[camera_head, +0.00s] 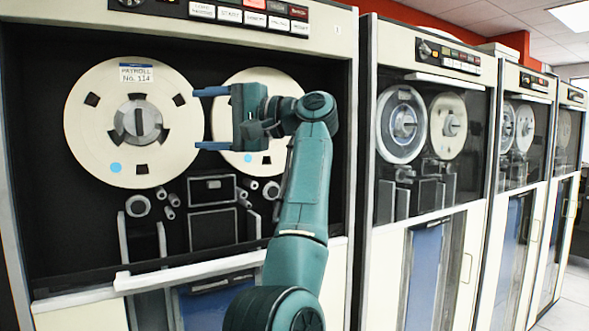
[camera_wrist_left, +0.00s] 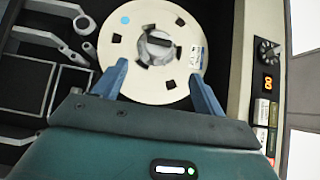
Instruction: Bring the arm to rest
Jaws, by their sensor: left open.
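My left gripper (camera_head: 197,118) is open and empty. Its two blue fingers point left, toward the right edge of a cream tape reel (camera_head: 88,135) on the nearest tape drive. The reel carries a label "PAYROLL No. 114" (camera_head: 136,73) and a light blue dot. In the left wrist view the open fingers (camera_wrist_left: 158,72) spread on either side of the reel's near part (camera_wrist_left: 150,88); I cannot tell whether they touch it. My teal left arm (camera_head: 305,185) rises from the bottom and bends left at the wrist. My right gripper is not in view.
A second reel (camera_head: 235,88) is partly hidden behind my gripper and arm. The nearest drive's white ledge (camera_head: 190,272) runs below the reels. More tape drives (camera_head: 430,130) stand in a row to the right. Floor (camera_head: 572,295) shows at the far right.

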